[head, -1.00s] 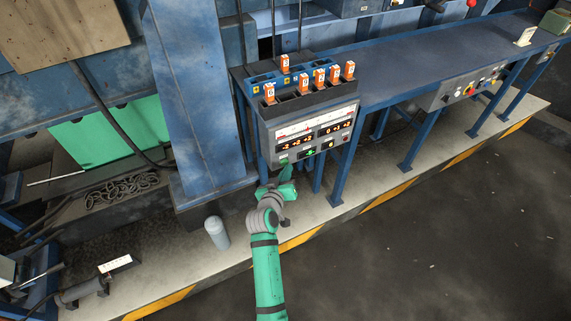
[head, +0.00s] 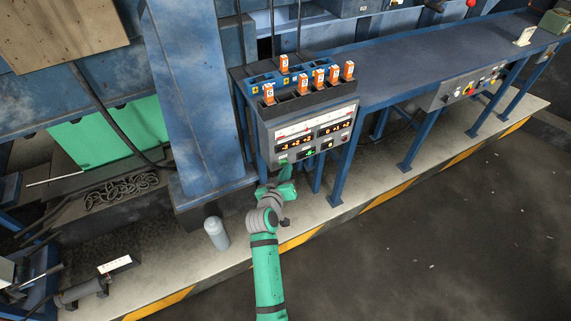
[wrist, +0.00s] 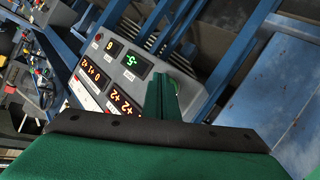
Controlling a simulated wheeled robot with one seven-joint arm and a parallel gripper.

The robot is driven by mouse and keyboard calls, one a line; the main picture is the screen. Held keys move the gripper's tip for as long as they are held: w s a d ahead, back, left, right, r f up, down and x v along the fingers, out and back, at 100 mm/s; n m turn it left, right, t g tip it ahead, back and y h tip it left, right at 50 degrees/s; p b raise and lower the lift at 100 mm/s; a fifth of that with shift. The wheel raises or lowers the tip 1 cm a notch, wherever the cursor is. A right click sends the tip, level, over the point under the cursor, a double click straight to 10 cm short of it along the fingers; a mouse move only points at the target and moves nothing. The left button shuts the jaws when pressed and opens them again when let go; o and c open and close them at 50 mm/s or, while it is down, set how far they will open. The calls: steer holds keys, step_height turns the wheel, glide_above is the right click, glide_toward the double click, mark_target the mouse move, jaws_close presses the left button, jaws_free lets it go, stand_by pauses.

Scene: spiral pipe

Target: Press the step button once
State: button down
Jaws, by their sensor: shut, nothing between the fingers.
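The grey control panel (head: 310,137) hangs on the front of the bench, with red digit displays, a small green display and a row of small buttons along its lower edge. The button labels are too small to read, so I cannot tell which is the step button. My gripper (head: 286,168) is shut and empty at the panel's lower left edge. In the wrist view the shut green fingers (wrist: 161,95) stand in front of the panel (wrist: 112,75), beside the green display, and hide part of its lower edge. I cannot tell whether they touch a button.
Several orange tags (head: 319,78) stand in a dark rack above the panel. The blue bench (head: 420,62) runs right, with another control box (head: 468,87) on its front. A blue column (head: 200,110) stands left of the panel. A grey cylinder (head: 217,234) stands on the ledge near my arm.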

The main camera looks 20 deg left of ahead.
steer(key=shift+w+a, duration=0.1)
steer(key=shift+a, duration=0.25)
stand_by(0.3)
steer(key=shift+s+d+r, duration=0.1)
steer(key=shift+s+d, duration=0.05)
steer(key=shift+s, duration=0.2)
steer(key=s+d, duration=0.4)
steer(key=shift+d, duration=0.3)
stand_by(0.3)
stand_by(0.7)
